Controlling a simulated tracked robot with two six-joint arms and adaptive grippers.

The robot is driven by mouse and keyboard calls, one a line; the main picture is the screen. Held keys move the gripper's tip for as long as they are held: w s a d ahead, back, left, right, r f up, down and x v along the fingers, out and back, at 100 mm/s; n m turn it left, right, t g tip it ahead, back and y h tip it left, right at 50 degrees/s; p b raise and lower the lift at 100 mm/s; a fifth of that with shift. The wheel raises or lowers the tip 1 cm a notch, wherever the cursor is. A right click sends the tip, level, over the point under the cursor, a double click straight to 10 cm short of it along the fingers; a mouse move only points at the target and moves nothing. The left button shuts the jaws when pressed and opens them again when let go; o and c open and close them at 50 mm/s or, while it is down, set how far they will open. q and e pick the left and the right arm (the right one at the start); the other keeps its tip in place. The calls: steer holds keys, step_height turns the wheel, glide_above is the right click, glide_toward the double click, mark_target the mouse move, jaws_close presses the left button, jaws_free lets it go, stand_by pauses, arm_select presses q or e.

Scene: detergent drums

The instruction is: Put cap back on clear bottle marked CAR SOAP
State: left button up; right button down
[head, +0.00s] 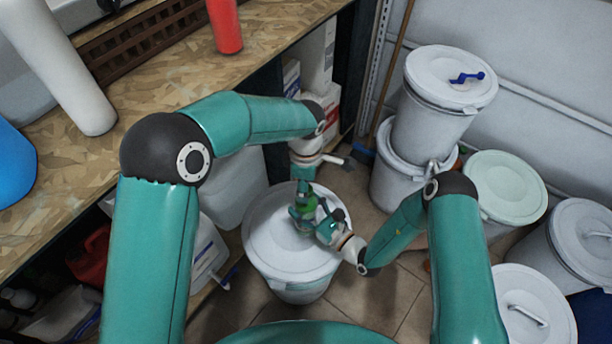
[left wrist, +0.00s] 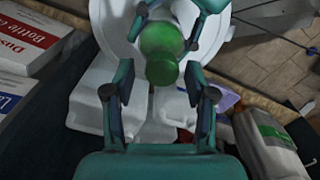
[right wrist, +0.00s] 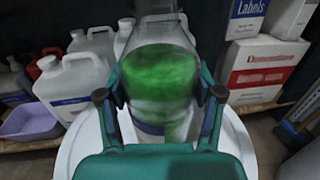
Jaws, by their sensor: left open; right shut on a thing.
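A clear bottle with green liquid (head: 309,207) is above the white drum lid in the head view. My right gripper (head: 320,222) is shut on it; in the right wrist view the bottle (right wrist: 160,75) fills the space between the fingers, slightly blurred. Its label text cannot be read. My left gripper (head: 303,190) is open above the bottle. In the left wrist view its fingers (left wrist: 161,110) are spread, with the bottle's narrow end (left wrist: 161,71) near and between their tips.
The white drum (head: 265,250) stands below both grippers. More lidded drums (head: 452,77) stand at the right. A wooden bench (head: 175,60) runs along the left, with jugs (right wrist: 75,85) and boxes (right wrist: 262,68) on the shelf beneath. Tiled floor shows between.

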arm_select(q)
steer(key=shift+f, duration=0.3)
